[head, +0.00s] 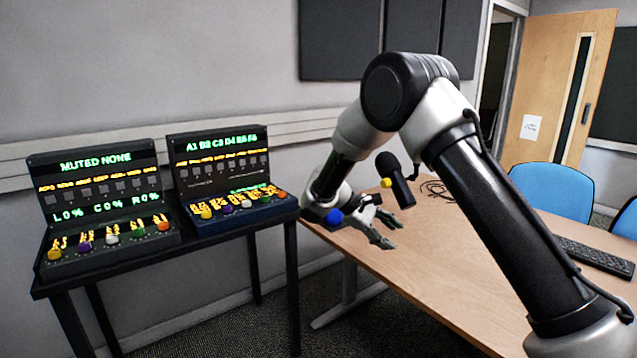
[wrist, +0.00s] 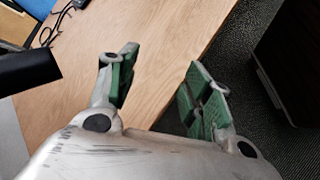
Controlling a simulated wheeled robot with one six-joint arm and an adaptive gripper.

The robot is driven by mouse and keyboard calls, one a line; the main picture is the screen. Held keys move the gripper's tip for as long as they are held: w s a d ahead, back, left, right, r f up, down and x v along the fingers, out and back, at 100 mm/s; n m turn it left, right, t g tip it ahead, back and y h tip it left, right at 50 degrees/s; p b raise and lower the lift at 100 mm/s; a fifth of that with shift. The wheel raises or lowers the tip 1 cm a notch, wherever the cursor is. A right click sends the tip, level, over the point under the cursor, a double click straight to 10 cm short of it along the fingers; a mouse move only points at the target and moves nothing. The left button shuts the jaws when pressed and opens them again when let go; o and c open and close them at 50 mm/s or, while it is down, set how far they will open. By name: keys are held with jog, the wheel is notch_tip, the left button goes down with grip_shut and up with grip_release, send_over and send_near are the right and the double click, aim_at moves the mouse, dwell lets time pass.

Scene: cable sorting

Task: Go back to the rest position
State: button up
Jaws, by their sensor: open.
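My gripper (head: 388,232) hangs over the left end of the wooden table (head: 470,265) in the head view, near the table's left edge. In the wrist view my gripper (wrist: 158,82) has its two green-padded fingers spread apart with nothing between them. The wooden table (wrist: 165,30) and the dark carpet lie beyond the fingers. A black microphone (head: 397,185) with a yellow band stands close behind and right of my gripper in the head view. A black cylinder at the left of the wrist view (wrist: 25,70) looks like the same microphone.
Two consoles with lit displays and coloured knobs, one left (head: 100,200) and one right (head: 222,175), stand on a black stand (head: 150,262). A black cable (head: 437,190) lies on the table. A keyboard (head: 595,255) and blue chairs (head: 552,190) are at the right.

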jog(key=s+d+r+m+t+y, duration=0.1)
jog(key=s+d+r+m+y, duration=0.2)
jog(key=s, duration=0.9)
jog(key=s+d+r+m+t+y, duration=0.1)
jog(key=s+d+r+m+y, duration=0.2)
jog(key=s+d+r, duration=0.5)
jog(key=s+d+r+m+t+y, duration=0.1)
jog(key=s+d+r+m+y, duration=0.2)
jog(key=s+r, duration=0.5)
jog(key=s+d+y, duration=0.1)
jog(key=s+d, duration=0.1)
jog(key=s, duration=0.6)
jog(key=shift+s+d+t, duration=0.3)
jog(key=shift+d+t, duration=0.05)
jog(key=shift+t, duration=0.05)
